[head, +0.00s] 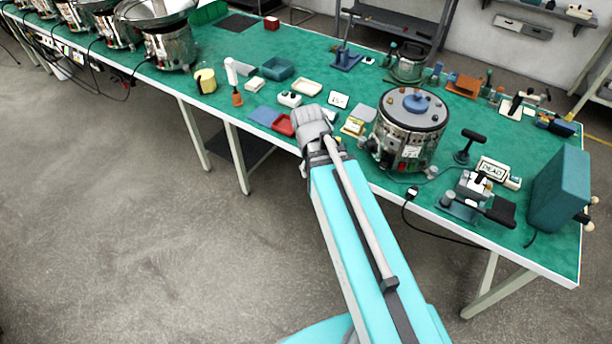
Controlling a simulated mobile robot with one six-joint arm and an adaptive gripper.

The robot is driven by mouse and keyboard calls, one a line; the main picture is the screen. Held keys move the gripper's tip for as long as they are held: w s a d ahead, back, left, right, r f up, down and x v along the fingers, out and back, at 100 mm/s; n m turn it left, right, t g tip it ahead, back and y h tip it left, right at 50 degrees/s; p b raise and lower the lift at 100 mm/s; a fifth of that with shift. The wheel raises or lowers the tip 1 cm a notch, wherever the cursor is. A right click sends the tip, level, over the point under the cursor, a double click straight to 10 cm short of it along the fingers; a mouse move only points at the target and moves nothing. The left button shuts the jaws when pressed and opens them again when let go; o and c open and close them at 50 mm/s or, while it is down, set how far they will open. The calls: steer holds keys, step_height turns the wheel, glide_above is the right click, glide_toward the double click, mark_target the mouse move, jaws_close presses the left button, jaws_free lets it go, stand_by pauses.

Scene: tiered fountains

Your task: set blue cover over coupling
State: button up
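A steel drum-shaped machine (405,140) stands on the green bench right of my arm. A blue round piece with a knob (415,102) sits on its dark top disc; it may be the blue cover, but I cannot be sure. I cannot make out the coupling; it may be hidden or too small to tell. My arm reaches from the bottom up to the bench's front edge, left of the drum. My gripper is hidden behind the grey wrist, so its fingers and anything in them do not show.
Beside the wrist lie a red tray (283,125), a blue mat (264,115) and small yellow blocks (353,127). A clamp device (472,188), a "DEAD" sign (492,169) and a large teal box (561,189) stand at right. More steel bowls (170,45) stand far left.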

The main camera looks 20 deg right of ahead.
steer(key=shift+s+a+f+m+y, duration=0.1)
steer(key=shift+s+a+m+y, duration=0.35)
steer(key=shift+a, duration=0.35)
steer(key=shift+s+a+m+y, duration=0.15)
steer(key=shift+s+a+m, duration=0.1)
steer(key=shift+s+a, duration=0.4)
steer(key=shift+w+a, duration=0.1)
